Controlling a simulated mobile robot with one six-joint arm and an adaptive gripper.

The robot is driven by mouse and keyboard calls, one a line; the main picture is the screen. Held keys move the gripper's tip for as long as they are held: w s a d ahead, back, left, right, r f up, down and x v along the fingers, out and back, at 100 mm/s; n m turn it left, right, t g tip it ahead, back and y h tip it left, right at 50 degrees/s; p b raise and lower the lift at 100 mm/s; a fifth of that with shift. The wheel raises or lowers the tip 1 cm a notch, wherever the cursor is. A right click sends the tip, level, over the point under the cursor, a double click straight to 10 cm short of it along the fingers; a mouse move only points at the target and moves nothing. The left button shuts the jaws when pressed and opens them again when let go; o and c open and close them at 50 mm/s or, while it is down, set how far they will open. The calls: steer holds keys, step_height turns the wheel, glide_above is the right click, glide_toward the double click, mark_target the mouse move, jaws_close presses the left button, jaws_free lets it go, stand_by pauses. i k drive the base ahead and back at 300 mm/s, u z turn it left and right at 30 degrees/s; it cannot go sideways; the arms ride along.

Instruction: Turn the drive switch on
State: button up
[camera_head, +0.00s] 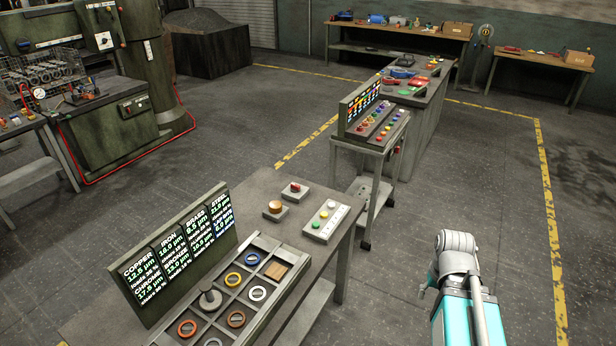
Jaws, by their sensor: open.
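No switch carries a label I can read as the drive switch. Candidates are a white panel (104,40) with a dark knob on the machine at upper left, and a dark box (132,106) with small controls on the cabinet below it. On the near table, a small box with a red control (295,188) and one with an orange-yellow round knob (275,207) sit side by side. Whether any is on or off is too small to tell. My turquoise and grey arm (457,285) rises at lower right, apart from all of these. My gripper's fingers are not visible.
The near table (345,225) holds a lit readout board (180,255), a divided tray of rings (228,310) and a plate with coloured buttons (327,220). A cart (342,150) with a button console stands behind it. Open floor (500,190) lies to the right.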

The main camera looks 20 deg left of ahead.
mark_target(295, 189)
steer(key=u, duration=0.15)
steer(key=i, duration=0.75)
steer(key=u, duration=0.8)
steer(key=i, duration=0.5)
steer(key=u, duration=0.35)
steer(key=k, duration=0.9)
steer(key=u, duration=0.15)
steer(key=i, duration=0.7)
